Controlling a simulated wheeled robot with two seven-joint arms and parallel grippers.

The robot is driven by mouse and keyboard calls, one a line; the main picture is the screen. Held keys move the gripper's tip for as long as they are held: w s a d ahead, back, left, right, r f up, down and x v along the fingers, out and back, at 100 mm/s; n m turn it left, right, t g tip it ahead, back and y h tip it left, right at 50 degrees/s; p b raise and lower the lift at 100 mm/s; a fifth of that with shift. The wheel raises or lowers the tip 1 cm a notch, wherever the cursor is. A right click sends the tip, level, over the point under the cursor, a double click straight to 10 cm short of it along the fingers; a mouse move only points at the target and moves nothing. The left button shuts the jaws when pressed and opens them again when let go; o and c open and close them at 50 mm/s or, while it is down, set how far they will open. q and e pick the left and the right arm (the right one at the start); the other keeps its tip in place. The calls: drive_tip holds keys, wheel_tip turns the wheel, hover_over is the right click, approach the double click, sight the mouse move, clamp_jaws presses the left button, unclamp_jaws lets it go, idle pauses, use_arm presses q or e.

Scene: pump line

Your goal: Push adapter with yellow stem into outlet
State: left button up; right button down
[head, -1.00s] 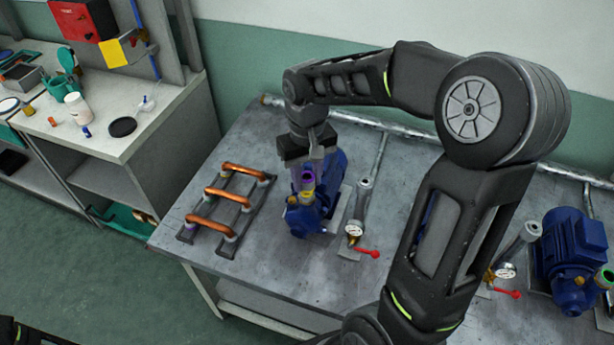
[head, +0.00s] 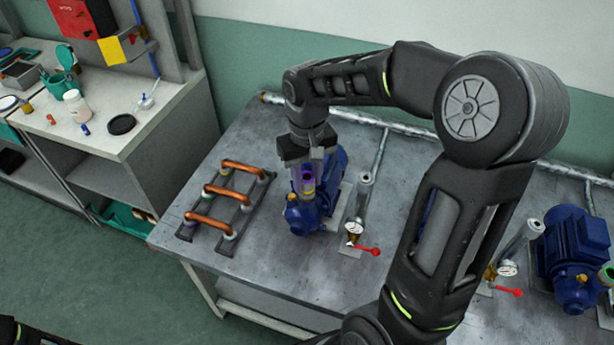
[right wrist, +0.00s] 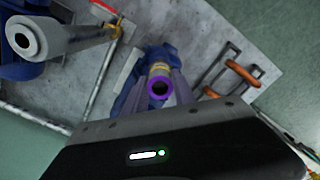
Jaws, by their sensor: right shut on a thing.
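The adapter (head: 308,178) has a purple ring on top and a yellow stem below it. In the right wrist view the purple ring (right wrist: 158,88) is seen end-on, with the yellow part just beyond. My right gripper (head: 308,172) is shut on the adapter, pointing down over the front of the near blue pump (head: 325,205). The adapter stands roughly upright above the pump's outlet. The outlet's mouth is hidden behind the adapter, so I cannot tell how deep the stem sits. My left gripper is not in view.
A rack with copper pipes (head: 243,165) lies left of the pump. A gauge (head: 354,228) and a red-handled valve (head: 368,250) stand close at its right. A second blue pump (head: 575,250) is far right. Bare table (head: 290,285) lies in front.

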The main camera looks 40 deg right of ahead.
drive_tip(key=shift+f, duration=0.1)
idle(0.4)
drive_tip(key=c, duration=0.9)
unclamp_jaws()
drive_tip(key=shift+c, duration=0.2)
drive_tip(key=shift+r+p, duration=2.25)
drive_tip(key=shift+r, duration=0.8)
drive_tip(key=shift+r, duration=0.1)
wheel_tip(320, 180, up, 8)
drive_tip(key=b, duration=0.1)
drive_tip(key=shift+f, duration=0.25)
